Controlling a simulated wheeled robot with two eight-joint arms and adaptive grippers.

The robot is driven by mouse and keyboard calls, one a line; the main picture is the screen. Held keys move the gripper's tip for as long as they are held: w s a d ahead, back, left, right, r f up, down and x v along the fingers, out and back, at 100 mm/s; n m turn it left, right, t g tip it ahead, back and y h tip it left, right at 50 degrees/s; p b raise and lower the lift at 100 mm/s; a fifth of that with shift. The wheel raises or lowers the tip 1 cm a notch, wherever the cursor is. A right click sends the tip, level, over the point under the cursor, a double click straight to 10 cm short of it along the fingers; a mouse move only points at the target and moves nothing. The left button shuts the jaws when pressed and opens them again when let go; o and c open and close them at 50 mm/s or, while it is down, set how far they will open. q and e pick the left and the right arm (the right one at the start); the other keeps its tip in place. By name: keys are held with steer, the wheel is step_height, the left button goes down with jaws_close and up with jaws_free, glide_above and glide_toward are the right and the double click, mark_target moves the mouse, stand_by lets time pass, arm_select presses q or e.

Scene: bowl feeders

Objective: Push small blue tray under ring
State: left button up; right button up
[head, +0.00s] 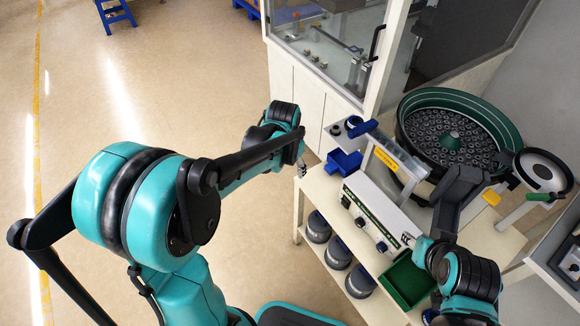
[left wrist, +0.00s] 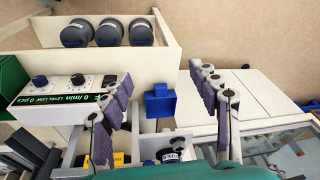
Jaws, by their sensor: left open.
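The small blue tray (head: 344,163) sits at the far left corner of the white bench, left of the white control box. It also shows in the left wrist view (left wrist: 160,102), ahead of and between my spread fingers. My left gripper (head: 300,166) is open and empty, just left of the tray and apart from it; its fingers (left wrist: 160,78) are wide in the left wrist view. A small round dark part (head: 353,122) stands behind the tray beside a blue cylinder; I cannot tell if it is the ring. My right gripper (head: 411,240) is near the control box's right end, its jaws unclear.
The white control box (head: 372,220) with knobs lies right of the tray. A green bowl feeder (head: 450,138) stands behind, with a white-rimmed round part (head: 543,171) at its right. A green bin (head: 408,280) sits in front. Floor left of the bench is clear.

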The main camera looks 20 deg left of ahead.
arm_select(q)
steer(key=shift+s+r, duration=0.4)
steer(key=shift+s, duration=0.05)
stand_by(0.3)
steer(key=s+r+n+t, duration=0.2)
steer(key=s+r, duration=0.1)
steer(key=s, duration=0.5)
steer(key=s+r+n+t, duration=0.2)
steer(key=s+r, duration=0.1)
steer(key=s, duration=0.5)
steer(key=shift+d+r+n+t, duration=0.25)
steer(key=shift+d+n+t, duration=0.05)
steer(key=shift+d, duration=0.15)
steer(key=shift+s, duration=0.1)
stand_by(0.8)
